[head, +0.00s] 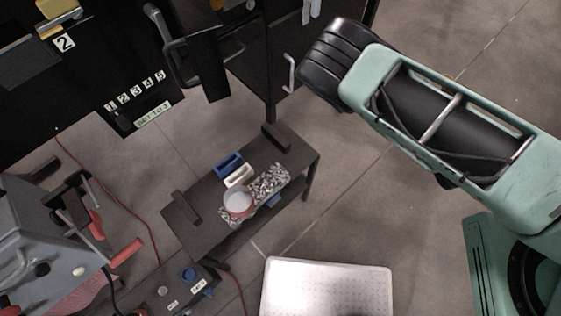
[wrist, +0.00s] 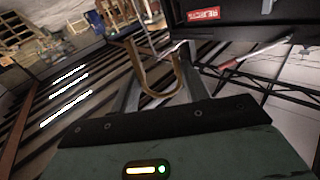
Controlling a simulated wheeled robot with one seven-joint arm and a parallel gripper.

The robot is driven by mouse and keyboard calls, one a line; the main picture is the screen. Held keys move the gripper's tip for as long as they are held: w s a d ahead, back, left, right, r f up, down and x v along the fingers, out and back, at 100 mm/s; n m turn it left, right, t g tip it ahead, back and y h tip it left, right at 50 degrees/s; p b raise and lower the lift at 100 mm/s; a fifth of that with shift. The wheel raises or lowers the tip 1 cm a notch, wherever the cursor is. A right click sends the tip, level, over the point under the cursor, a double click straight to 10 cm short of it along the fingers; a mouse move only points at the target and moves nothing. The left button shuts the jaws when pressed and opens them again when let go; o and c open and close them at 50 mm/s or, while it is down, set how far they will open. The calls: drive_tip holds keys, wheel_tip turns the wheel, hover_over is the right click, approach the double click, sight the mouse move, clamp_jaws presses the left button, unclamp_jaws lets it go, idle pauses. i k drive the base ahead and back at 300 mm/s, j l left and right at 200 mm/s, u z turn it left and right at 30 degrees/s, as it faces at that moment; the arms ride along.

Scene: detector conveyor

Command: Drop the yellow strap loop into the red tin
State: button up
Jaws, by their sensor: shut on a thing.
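My gripper (wrist: 157,62) shows in the wrist view, with its two grey fingers reaching up the picture. It is shut on the yellow strap loop (wrist: 137,66), a brownish-yellow U-shaped band that hangs between the fingers. The red tin (head: 238,203) stands upright on a low dark bench in the head view; its pale inside faces up. In the head view my arm is at the upper right, well apart from the tin, and I cannot make out the fingers or the loop there. The tin is not seen in the wrist view.
The bench (head: 183,236) also bears a blue tray (head: 229,163), a cream tray (head: 238,176) and a speckled grey patch (head: 270,181). A white perforated board (head: 328,285) lies in front. A red label (wrist: 203,14) marks a dark box in the wrist view. Grey floor is free right of the bench.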

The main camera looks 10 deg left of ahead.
sight(241, 206)
drive_tip(key=k+u, duration=0.1)
drive_tip(key=u, duration=1.2)
drive_tip(key=k+l+u, duration=0.15)
drive_tip(key=k+l, duration=0.15)
drive_tip(key=k+l+u, duration=0.2)
drive_tip(key=k, duration=0.25)
drive_tip(key=l, duration=0.05)
